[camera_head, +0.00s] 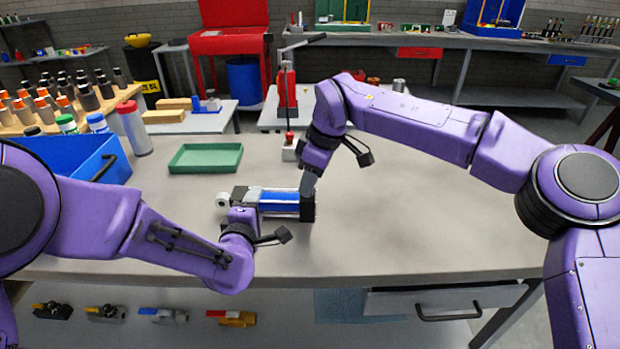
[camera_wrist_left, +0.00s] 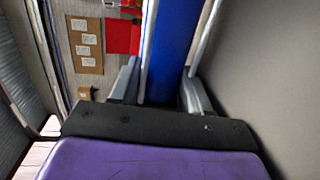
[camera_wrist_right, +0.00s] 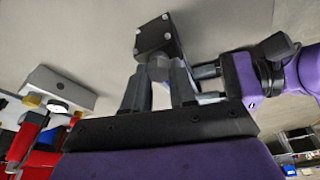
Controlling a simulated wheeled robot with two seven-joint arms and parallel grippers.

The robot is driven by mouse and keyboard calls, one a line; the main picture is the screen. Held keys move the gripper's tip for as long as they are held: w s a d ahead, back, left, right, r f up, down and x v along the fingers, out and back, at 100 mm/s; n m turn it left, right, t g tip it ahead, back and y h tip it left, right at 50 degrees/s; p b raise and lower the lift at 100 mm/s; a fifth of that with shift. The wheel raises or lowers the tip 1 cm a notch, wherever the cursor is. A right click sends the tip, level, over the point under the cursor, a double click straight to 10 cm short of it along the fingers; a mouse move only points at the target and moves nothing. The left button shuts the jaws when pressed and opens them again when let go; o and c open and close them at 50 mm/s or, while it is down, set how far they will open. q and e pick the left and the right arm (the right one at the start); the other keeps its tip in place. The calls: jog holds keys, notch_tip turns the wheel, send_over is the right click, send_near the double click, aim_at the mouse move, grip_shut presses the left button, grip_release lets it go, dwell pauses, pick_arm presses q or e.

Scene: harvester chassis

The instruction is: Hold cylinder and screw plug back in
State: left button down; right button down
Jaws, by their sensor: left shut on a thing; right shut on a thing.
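The cylinder (camera_head: 279,196), with a blue barrel and dark end cap, lies over the middle of the table. My left gripper (camera_head: 252,208) is shut on its barrel; the blue barrel (camera_wrist_left: 172,45) runs between the fingers in the left wrist view. My right gripper (camera_head: 307,188) is at the cylinder's right end. In the right wrist view its fingers are shut on a small grey plug (camera_wrist_right: 159,69), which is up against the dark end block (camera_wrist_right: 158,37) of the cylinder. I cannot tell how deep the plug sits.
A green tray (camera_head: 205,158) lies behind the cylinder. A blue bin (camera_head: 75,160) and a red-capped bottle (camera_head: 134,130) stand at the left. A red tool on a white base (camera_head: 289,150) stands at the back. The table's right side is clear.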

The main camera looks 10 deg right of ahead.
jog(key=m+t+h, duration=0.1)
jog(key=m, duration=0.4)
jog(key=shift+s+m, duration=0.1)
jog(key=shift+m, duration=0.3)
jog(key=c, duration=0.9)
grip_release()
jog(key=shift+r, duration=0.1)
notch_tip(320, 180, up, 4)
jog(key=shift+a+r, duration=0.1)
jog(key=shift+r, duration=0.05)
jog(key=shift+c, duration=0.2)
